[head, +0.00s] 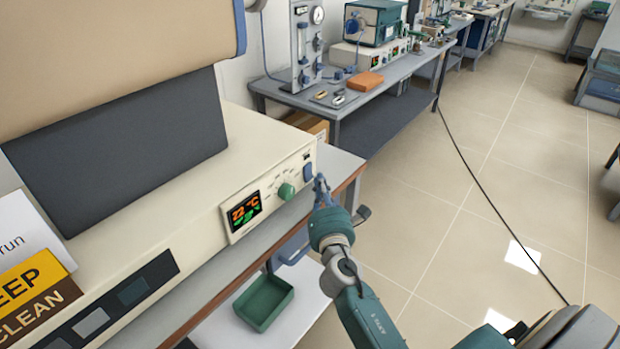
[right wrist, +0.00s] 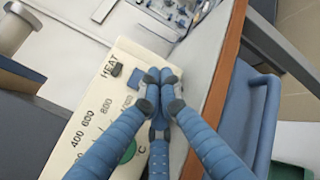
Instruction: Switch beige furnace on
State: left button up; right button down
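The beige furnace (head: 215,165) fills the left of the head view. Its front panel has a lit display (head: 245,211) with orange and green digits, a green knob (head: 286,191) and a blue switch (head: 308,171) at the right end. My right gripper (head: 321,184) is just in front of the panel by the blue switch. In the right wrist view its fingertips (right wrist: 160,76) are together and empty, beside the blue switch (right wrist: 136,78) and the small dark HEAT part (right wrist: 116,70). I cannot tell whether they touch the panel. The left gripper is not in view.
A green tray (head: 264,302) sits on a lower shelf below the furnace. A grey bench (head: 350,105) with an orange block (head: 366,81) and instruments stands behind. Signs (head: 35,285) lean at the left. A black cable crosses the open tiled floor (head: 450,230).

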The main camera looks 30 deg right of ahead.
dwell(0.8)
jog(key=shift+w+a, duration=0.15)
jog(key=shift+w, duration=0.25)
jog(key=shift+w+a+f, duration=0.1)
jog(key=shift+w+a, duration=0.05)
jog(key=shift+w, duration=0.1)
dwell(0.6)
jog(key=shift+s, duration=0.1)
jog(key=shift+s+d, duration=0.35)
jog(key=shift+s, duration=0.3)
jog(key=s, duration=0.1)
jog(key=s+d, duration=0.1)
jog(key=s, duration=0.1)
jog(key=s+d+r+p, duration=0.1)
jog(key=shift+s, duration=0.25)
